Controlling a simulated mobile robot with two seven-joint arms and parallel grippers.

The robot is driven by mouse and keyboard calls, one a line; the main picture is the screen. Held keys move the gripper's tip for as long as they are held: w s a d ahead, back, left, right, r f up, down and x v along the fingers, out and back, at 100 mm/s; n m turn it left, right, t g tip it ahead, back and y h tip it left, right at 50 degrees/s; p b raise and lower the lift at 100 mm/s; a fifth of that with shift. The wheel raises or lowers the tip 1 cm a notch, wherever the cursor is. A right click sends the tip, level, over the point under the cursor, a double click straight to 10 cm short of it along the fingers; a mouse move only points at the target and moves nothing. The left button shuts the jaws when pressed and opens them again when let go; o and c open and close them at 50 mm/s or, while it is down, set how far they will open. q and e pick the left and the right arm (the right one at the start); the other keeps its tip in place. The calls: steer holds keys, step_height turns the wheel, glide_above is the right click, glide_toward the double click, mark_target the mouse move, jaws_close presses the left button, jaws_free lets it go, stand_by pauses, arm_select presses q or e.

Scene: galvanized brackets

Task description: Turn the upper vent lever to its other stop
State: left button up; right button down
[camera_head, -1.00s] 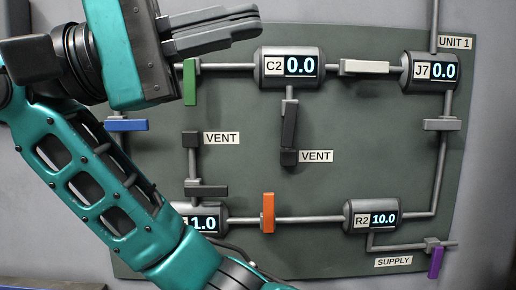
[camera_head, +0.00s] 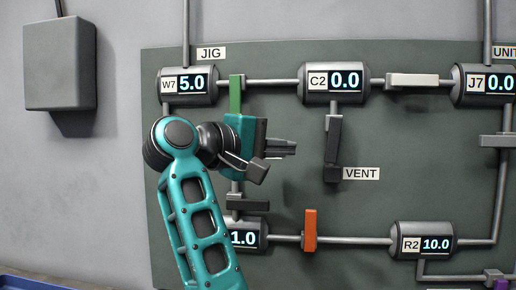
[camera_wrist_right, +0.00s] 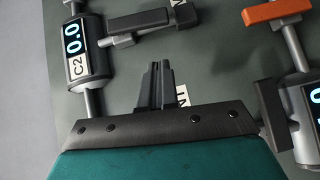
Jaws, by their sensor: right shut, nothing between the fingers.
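The upper vent lever (camera_head: 334,138) is a dark bar below the C2 gauge (camera_head: 334,82), upright along its pipe. A black end block (camera_head: 332,174) with a VENT label (camera_head: 361,174) is below it. In the wrist view, the lever (camera_wrist_right: 137,20) lies along the pipe beside C2 (camera_wrist_right: 82,50). My right gripper (camera_head: 292,148) is shut and empty, left of the lever and apart from it. Its closed fingers (camera_wrist_right: 160,88) point toward the panel in the wrist view. My left gripper is not in view.
The green lever (camera_head: 236,95) is partly behind my gripper. A lower dark lever (camera_head: 247,205) and orange lever (camera_head: 310,230) are below. A white lever (camera_head: 412,80) is right of C2. A grey box (camera_head: 60,64) hangs at left.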

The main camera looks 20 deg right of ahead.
mark_target(333, 140)
steer(key=d, duration=0.2)
steer(key=s+d, duration=0.1)
steer(key=shift+s+d+f, duration=0.1)
steer(key=shift+d+f, duration=0.1)
steer(key=shift+d, duration=0.2)
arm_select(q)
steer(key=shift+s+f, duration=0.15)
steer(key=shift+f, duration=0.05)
arm_select(e)
steer(key=shift+s+d, duration=0.3)
steer(key=shift+d, duration=0.2)
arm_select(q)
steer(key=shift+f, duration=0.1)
arm_select(e)
steer(key=shift+d+f, duration=0.1)
